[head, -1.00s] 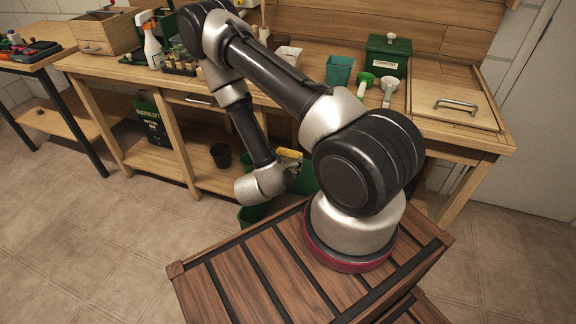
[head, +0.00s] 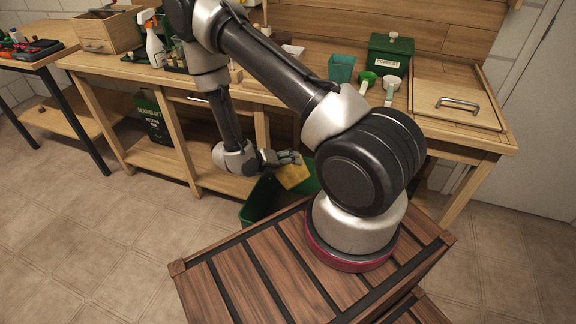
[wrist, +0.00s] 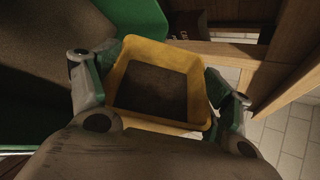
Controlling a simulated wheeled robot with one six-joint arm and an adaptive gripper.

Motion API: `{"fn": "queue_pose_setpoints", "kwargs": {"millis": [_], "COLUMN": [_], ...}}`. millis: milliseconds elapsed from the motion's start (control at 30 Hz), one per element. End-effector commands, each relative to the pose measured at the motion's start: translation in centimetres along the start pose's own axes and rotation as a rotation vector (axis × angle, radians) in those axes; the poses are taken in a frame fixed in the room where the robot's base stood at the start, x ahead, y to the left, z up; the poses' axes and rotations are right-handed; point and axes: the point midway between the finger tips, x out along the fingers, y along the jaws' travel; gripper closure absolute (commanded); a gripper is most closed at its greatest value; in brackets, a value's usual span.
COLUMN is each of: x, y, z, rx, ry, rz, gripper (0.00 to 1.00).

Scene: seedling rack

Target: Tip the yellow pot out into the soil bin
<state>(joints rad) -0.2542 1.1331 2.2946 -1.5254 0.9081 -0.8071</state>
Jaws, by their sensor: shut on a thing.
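The yellow pot (head: 294,177) hangs from my gripper (head: 284,158) over the green soil bin (head: 257,206), and it looks tilted in the head view. In the wrist view, the fingers of my gripper (wrist: 160,92) clasp the pot's left and right sides. The square rim of the pot (wrist: 117,72) faces the wrist camera, with a dark brown surface inside; I cannot tell how much soil is there. The bin's green wall (wrist: 130,14) and brown soil show at the left of the wrist view. My arm partly hides the bin in the head view.
The wooden bench (head: 290,95) stands behind the bin, with its legs and lower shelf close by. A teal pot (head: 341,68), scoops and a dark green box (head: 389,55) stand on top. The tiled floor (head: 90,220) at the left is clear.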

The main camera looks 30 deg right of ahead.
Motion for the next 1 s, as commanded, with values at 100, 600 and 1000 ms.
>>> {"fn": "queue_pose_setpoints", "kwargs": {"millis": [100,600,1000], "x": [0.3,2.0,2.9], "y": [0.6,2.6,3.7], "z": [-0.1,-1.1,-1.6], "rx": [-0.105,-0.656,-0.986], "ry": [0.061,0.39,0.582], "rz": [-0.045,-0.279,-0.413], "gripper": [0.51,0.51,0.51]}}
